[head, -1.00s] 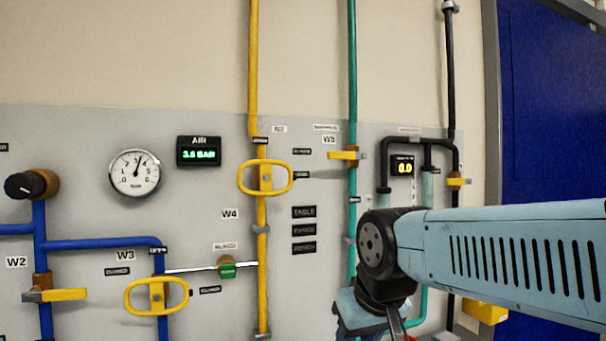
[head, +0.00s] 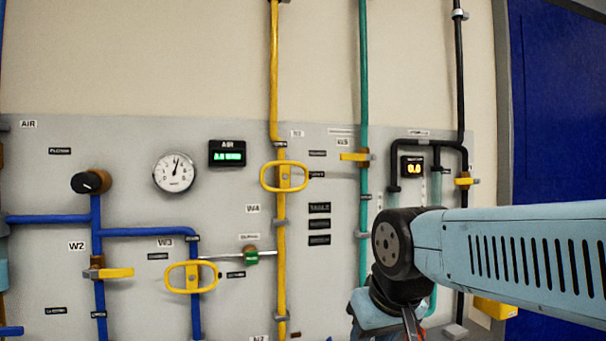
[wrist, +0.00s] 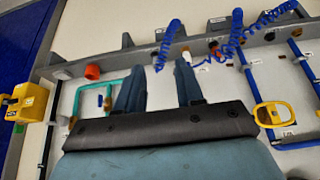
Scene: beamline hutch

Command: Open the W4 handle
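The W4 handle (head: 284,176) is a yellow oval loop on the vertical yellow pipe (head: 281,235), in the middle of the head view. Its long side lies level, across the pipe. The W4 label (head: 253,208) is below and left of it. My arm reaches in from the right in the head view, its wrist joint low and right of the handle, with a clear gap. My gripper's fingers are not clearly seen there. In the wrist view my gripper (wrist: 159,75) has its two fingers apart with nothing between them. I cannot make out the W4 handle in the wrist view.
The W3 handle (head: 191,277), another yellow loop, is on a blue pipe at lower left. A green block (head: 251,257) sits on a thin rod between W3 and the yellow pipe. The W5 lever (head: 355,157) is right of W4. Blue coiled cables (wrist: 230,45) show in the wrist view.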

